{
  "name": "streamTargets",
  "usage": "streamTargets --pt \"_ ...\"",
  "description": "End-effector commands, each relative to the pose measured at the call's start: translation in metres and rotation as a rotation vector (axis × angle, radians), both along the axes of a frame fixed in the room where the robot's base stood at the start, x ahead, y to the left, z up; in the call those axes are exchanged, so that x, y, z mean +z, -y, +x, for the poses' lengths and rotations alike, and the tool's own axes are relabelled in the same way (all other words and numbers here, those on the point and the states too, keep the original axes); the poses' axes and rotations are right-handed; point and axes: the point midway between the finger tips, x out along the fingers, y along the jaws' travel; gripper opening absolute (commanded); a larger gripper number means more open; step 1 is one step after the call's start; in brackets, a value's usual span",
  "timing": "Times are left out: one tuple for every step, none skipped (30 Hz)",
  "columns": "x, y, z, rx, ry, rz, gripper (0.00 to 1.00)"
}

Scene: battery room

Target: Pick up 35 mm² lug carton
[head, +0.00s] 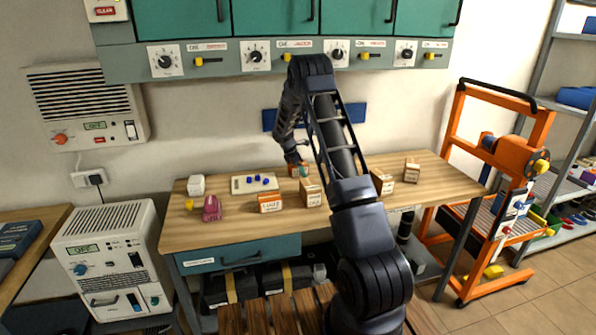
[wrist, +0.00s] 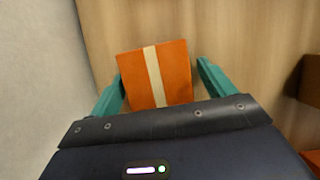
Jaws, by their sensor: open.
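An orange carton with a cream stripe across its top (wrist: 175,72) lies between the two teal fingers of my gripper (wrist: 160,78) in the wrist view. The fingers are open, with a gap on each side of the carton. In the head view my gripper (head: 303,171) is low over the back of the wooden bench, at a small orange carton (head: 293,170) that it partly hides. No size marking is readable on this carton, so I cannot tell whether it is the 35 mm² one.
Other cartons stand on the bench (head: 235,228): an orange-labelled one (head: 270,204), one in front of my gripper (head: 311,194), and two right of my arm (head: 382,182) (head: 411,171). A pale tray with blue pieces (head: 243,186) and a pink object (head: 212,209) are left.

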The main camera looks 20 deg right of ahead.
Motion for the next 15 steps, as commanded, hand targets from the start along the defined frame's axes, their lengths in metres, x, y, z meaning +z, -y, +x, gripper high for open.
streamTargets --pt "-0.0009 0.0 -0.0001 0.0 0.0 0.0 0.82" --pt "-0.0012 0.0001 -0.0001 0.0 0.0 0.0 0.82" --pt "-0.0016 0.0 -0.0001 0.0 0.0 0.0 0.82" --pt "-0.0017 0.0 -0.0001 0.0 0.0 0.0 0.8" --pt "-0.0016 0.0 0.0 0.0 0.0 0.0 0.74" --pt "-0.0016 0.0 -0.0001 0.0 0.0 0.0 0.66" --pt "-0.0016 0.0 -0.0001 0.0 0.0 0.0 0.6" --pt "-0.0016 0.0 -0.0001 0.0 0.0 0.0 0.54" --pt "-0.0016 0.0 -0.0001 0.0 0.0 0.0 0.46" --pt "-0.0015 0.0 -0.0001 0.0 0.0 0.0 0.41" --pt "-0.0015 0.0 -0.0001 0.0 0.0 0.0 0.35" --pt "-0.0015 0.0 0.0 0.0 0.0 0.0 0.27" --pt "-0.0015 0.0 0.0 0.0 0.0 0.0 0.23" --pt "-0.001 0.0001 0.0002 0.0 0.001 0.0 0.23" --pt "-0.001 0.0001 0.0002 0.0 0.001 0.0 0.23"
